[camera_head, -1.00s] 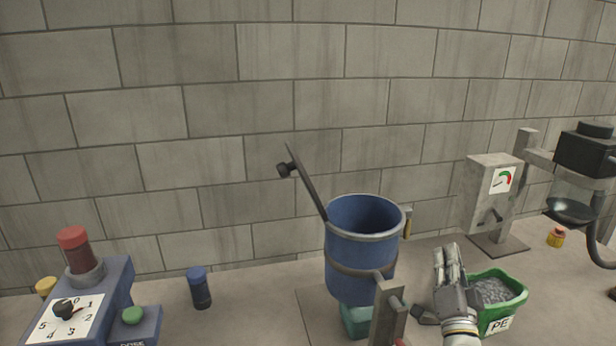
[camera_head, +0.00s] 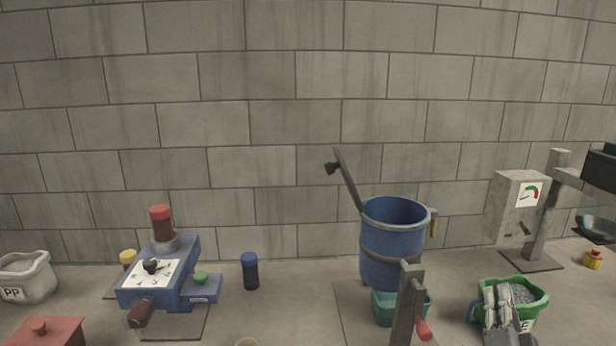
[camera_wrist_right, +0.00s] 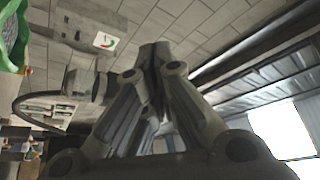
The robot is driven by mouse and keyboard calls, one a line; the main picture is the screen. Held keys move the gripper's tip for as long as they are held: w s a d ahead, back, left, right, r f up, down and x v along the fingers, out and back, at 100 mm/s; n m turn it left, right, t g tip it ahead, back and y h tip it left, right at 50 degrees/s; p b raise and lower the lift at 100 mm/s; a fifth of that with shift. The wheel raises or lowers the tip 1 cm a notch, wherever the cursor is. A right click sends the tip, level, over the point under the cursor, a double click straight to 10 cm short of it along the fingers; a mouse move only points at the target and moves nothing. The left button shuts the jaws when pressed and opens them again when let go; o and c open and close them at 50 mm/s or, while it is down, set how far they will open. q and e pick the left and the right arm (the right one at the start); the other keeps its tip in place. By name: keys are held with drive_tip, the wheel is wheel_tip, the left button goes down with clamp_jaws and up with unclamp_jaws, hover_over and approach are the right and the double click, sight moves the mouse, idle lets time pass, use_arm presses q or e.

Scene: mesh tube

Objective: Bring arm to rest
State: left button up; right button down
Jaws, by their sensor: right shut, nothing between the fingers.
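My right gripper (camera_head: 502,300) is at the lower right of the head view, in front of the green tub (camera_head: 541,303) of grey granules. Its fingers are together and hold nothing. In the right wrist view the fingers of the gripper (camera_wrist_right: 155,60) also meet, with nothing between them. The green tub shows at the upper left edge of that view (camera_wrist_right: 12,35). Part of the tub is hidden behind the gripper. My left gripper is not in the head view.
A blue bucket (camera_head: 390,243) with its lid raised stands left of the tub, over a teal bin (camera_head: 385,309). A post with a red handle (camera_head: 423,329) is in front. A blue dial machine (camera_head: 180,281) and a PP sack (camera_head: 38,281) are left. A gauge box (camera_head: 513,205) stands at the right.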

drive_tip(key=s+a+f+n+g+y, duration=0.3)
drive_tip(key=s+a+f+n+g, duration=0.2)
drive_tip(key=a+f, duration=0.3)
drive_tip(key=s+a+f+n+g+y, duration=0.4)
drive_tip(key=s+a+f+n, duration=0.15)
drive_tip(key=f, duration=0.45)
drive_tip(key=s+a+f+n+g, duration=0.2)
drive_tip(key=s+f+g, duration=0.15)
drive_tip(key=s, duration=0.65)
drive_tip(key=s+a+f+n+g, duration=0.25)
drive_tip(key=s+g, duration=0.25)
drive_tip(key=s, duration=0.5)
wheel_tip(320, 180, down, 28)
drive_tip(key=s+g, duration=0.2)
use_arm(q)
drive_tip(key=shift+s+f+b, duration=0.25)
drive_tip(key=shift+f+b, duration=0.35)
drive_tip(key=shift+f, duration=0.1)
use_arm(e)
drive_tip(key=s+d+f, duration=0.1)
drive_tip(key=s+f, duration=0.7)
drive_tip(key=s+d+f+h, duration=0.1)
drive_tip(key=s+d+f, duration=0.1)
drive_tip(key=s+f, duration=0.6)
drive_tip(key=shift+s+d+g, duration=0.25)
drive_tip(key=shift+s+g, duration=0.1)
drive_tip(key=shift+s, duration=0.05)
